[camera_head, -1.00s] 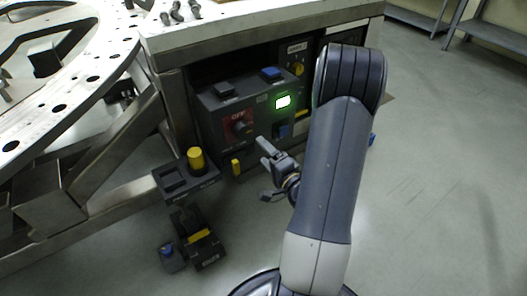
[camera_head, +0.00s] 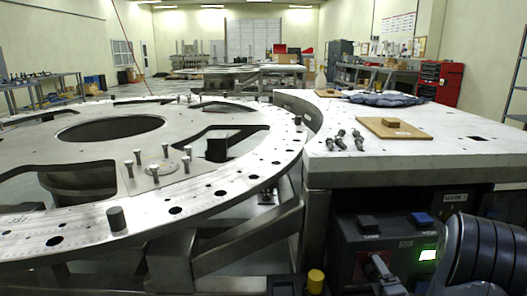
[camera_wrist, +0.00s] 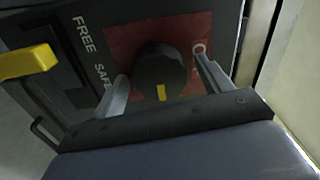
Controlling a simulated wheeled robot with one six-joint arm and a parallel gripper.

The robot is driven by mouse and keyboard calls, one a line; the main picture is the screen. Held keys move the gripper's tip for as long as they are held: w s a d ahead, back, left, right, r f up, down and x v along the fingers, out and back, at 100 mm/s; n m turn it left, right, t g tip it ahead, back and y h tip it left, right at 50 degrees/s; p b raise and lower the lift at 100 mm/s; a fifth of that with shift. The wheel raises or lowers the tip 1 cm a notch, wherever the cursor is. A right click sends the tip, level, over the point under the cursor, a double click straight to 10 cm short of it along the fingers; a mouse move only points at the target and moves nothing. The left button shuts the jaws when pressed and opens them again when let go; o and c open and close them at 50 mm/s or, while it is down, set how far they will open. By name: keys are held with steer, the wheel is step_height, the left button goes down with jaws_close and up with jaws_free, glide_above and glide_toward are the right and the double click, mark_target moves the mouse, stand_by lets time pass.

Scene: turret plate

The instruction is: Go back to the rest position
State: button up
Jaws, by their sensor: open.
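In the wrist view, my gripper (camera_wrist: 160,84) is open, its two fingers on either side of a round black knob (camera_wrist: 158,66) with a yellow mark on its lower edge. I cannot tell whether the fingers touch it. The knob sits on a red plate (camera_wrist: 122,36), with FREE and SAFE lettered to the left. In the head view, my gripper (camera_head: 386,274) shows only in part, in front of the grey control box (camera_head: 345,238). My arm fills the lower right corner.
The turret plate (camera_head: 75,215) fills the left.

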stand_by(0.3)
steer(key=s+p, duration=0.1)
steer(key=s, duration=1)
steer(key=w+b, duration=0.1)
steer(key=w, duration=1)
steer(key=shift+w, duration=0.1)
steer(key=shift+n+b, duration=0.3)
steer(key=shift+n, duration=0.6)
steer(key=shift+n+b, duration=0.3)
steer(key=shift+n, duration=0.9)
steer(key=n+b, duration=0.1)
steer(key=n, duration=0.4)
steer(key=shift+r+n, duration=0.1)
steer(key=shift+n, duration=0.3)
steer(key=n, duration=0.3)
steer(key=shift+a+n, duration=0.1)
steer(key=shift+n, duration=0.3)
steer(key=n, duration=0.4)
steer(key=shift+s+n, duration=0.3)
steer(key=shift+s, duration=0.3)
